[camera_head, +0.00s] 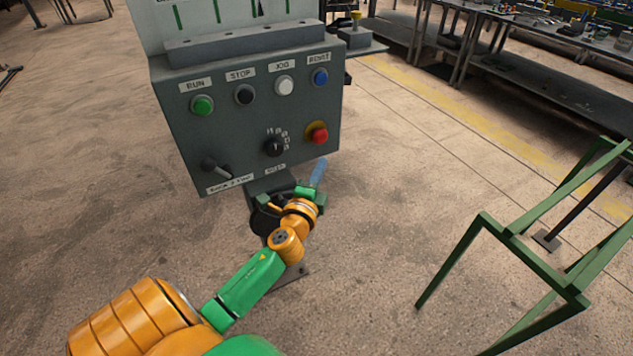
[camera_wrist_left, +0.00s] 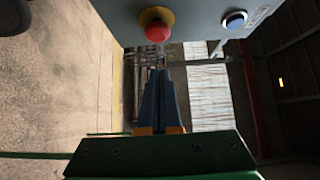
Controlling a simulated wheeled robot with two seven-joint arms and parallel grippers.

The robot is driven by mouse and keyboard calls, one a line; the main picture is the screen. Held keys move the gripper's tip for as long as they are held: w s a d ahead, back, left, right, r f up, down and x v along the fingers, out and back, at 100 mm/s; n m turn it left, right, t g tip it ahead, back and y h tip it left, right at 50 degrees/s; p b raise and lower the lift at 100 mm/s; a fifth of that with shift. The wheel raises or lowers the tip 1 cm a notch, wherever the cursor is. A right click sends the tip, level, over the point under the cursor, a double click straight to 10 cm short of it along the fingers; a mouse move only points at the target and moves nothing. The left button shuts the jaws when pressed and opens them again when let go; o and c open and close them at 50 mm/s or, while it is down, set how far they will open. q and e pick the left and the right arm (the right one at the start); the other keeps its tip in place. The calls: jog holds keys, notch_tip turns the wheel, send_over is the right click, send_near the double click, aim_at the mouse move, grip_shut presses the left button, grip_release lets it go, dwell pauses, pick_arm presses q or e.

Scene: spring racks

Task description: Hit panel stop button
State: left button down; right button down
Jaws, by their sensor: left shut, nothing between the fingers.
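The grey control panel (camera_head: 260,115) stands ahead of me. Its black button under the STOP label (camera_head: 244,95) sits in the upper row, between the green RUN button (camera_head: 202,105) and the white JOG button (camera_head: 284,86). My left gripper (camera_head: 318,172) is shut and empty, below the panel's lower right part and under the red mushroom button (camera_head: 317,133). In the left wrist view the shut fingers (camera_wrist_left: 158,82) point up toward the same red button (camera_wrist_left: 156,27), with a gap between. The black STOP button is not visible in that view. My right gripper is not in view.
A blue button (camera_head: 320,77) is at the panel's upper right. A black selector (camera_head: 274,146) and a lever switch (camera_head: 215,168) are on its lower part. A green metal frame (camera_head: 530,255) stands at right. Workbenches (camera_head: 500,50) line the back right. Open floor lies between.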

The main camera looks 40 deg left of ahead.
pick_arm(q)
jog(key=v, duration=0.4)
dwell(0.3)
